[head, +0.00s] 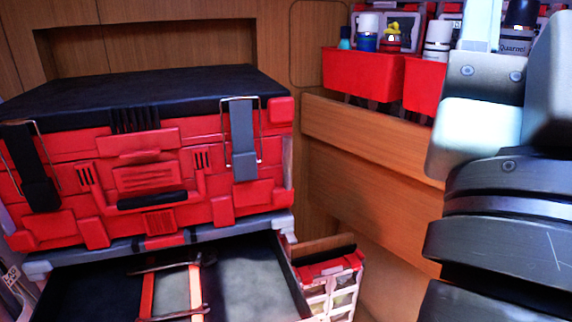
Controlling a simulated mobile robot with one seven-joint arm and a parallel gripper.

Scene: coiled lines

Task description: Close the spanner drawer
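An open drawer (240,290) sticks out below a large red and black toolbox (145,180), in the lower left and middle of the head view. Its front edge lies below the picture and cannot be seen. Inside the drawer lie long tools (172,288) with orange-red and pale parts; I cannot tell for sure that they are spanners. My arm fills the right edge of the view. My gripper is out of the picture, so its place relative to the drawer is hidden.
A small white and red crate (335,284) stands close against the drawer's right side. Red bins (366,75) with bottles sit on a wooden ledge (365,135) at the back right. Wooden panels close off the back.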

